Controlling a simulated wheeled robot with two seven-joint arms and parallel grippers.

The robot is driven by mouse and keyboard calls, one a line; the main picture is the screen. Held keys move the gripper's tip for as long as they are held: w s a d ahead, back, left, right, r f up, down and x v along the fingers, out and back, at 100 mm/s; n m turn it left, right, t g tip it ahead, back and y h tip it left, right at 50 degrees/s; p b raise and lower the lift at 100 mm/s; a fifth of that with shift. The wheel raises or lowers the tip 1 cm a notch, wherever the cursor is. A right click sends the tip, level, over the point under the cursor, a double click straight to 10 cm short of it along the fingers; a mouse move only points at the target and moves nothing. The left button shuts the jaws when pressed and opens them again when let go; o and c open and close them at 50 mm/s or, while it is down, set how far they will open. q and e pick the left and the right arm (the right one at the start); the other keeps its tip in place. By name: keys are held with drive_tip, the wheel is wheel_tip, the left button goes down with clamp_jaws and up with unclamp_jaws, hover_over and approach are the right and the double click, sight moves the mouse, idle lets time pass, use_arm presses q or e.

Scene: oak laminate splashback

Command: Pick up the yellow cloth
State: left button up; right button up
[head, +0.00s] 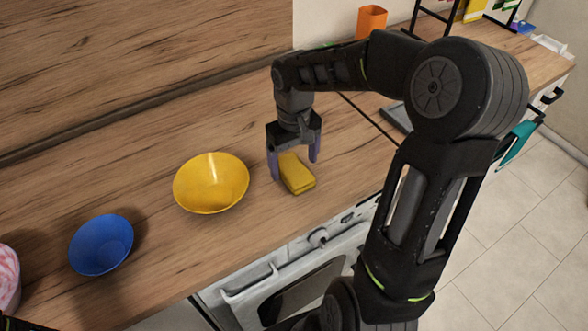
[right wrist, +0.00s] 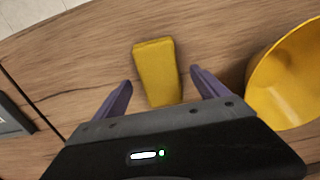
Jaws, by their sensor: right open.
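The yellow cloth (head: 298,175) is a folded, block-like piece lying on the wooden counter, right of the yellow bowl. My right gripper (head: 294,172) is open above it, with its purple fingers pointing down on either side of the cloth in the head view. In the right wrist view the cloth (right wrist: 157,72) lies between and beyond the two open fingers (right wrist: 160,92), apart from both. My left gripper is not in view.
A yellow bowl (head: 211,184) stands close left of my right gripper, and a blue bowl (head: 101,245) stands further left. The counter's front edge lies above a white oven (head: 300,275). An orange container (head: 371,22) stands at the back. Bare counter surrounds the cloth.

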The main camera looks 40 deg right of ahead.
sight(294, 169)
drive_tip(key=shift+f, duration=0.8)
drive_tip(key=c, duration=1.4)
drive_tip(key=shift+r, duration=0.15)
drive_tip(key=shift+c, duration=0.2)
wheel_tip(294, 169, up, 10)
drive_tip(key=b, duration=0.1)
